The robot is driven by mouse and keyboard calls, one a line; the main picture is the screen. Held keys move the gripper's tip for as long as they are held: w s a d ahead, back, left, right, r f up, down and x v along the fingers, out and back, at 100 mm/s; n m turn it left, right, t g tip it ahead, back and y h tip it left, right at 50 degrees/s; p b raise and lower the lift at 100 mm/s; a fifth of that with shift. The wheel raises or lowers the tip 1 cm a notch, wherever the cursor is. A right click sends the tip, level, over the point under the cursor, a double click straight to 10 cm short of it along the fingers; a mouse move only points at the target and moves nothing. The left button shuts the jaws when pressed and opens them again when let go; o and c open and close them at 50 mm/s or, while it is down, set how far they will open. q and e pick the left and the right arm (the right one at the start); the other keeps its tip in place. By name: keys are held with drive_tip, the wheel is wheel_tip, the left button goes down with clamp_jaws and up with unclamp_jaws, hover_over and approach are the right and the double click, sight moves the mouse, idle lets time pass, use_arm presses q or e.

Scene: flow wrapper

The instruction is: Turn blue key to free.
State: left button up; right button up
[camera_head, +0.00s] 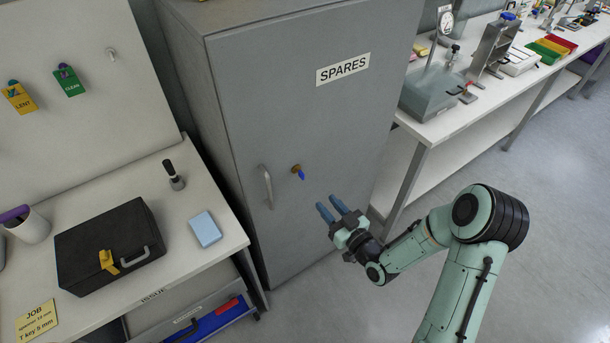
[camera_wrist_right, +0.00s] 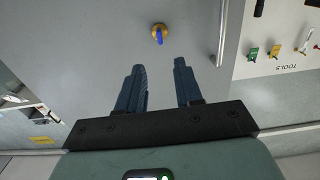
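The blue key (camera_head: 301,175) sits in a round brass lock (camera_head: 296,169) on the door of the grey SPARES cabinet (camera_head: 340,120). The door's upright handle (camera_head: 266,187) is just left of the lock. In the right wrist view the blue key (camera_wrist_right: 159,39) shows against the brass lock, ahead of the fingertips and apart from them. My right gripper (camera_head: 329,206) is open and empty, below and right of the key in the head view. Its two blue-grey fingers (camera_wrist_right: 160,75) are spread apart in the wrist view. My left gripper is not in view.
A white bench (camera_head: 225,254) at left holds a black case (camera_head: 105,235), a light blue block (camera_head: 205,229) and a small black-handled tool (camera_head: 173,176). A bench with equipment (camera_head: 440,126) stands right of the cabinet. The space between gripper and door looks clear.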

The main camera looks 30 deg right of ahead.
sight(304, 177)
drive_tip(key=w, duration=0.3)
drive_tip(key=w+p, duration=0.1)
drive_tip(key=w, duration=0.3)
drive_tip(key=w+a+p, duration=0.1)
drive_tip(key=w, duration=0.3)
drive_tip(key=shift+w, duration=0.2)
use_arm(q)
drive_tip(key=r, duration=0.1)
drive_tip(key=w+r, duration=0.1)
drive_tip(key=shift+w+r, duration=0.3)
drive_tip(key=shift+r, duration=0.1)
use_arm(e)
clamp_jaws()
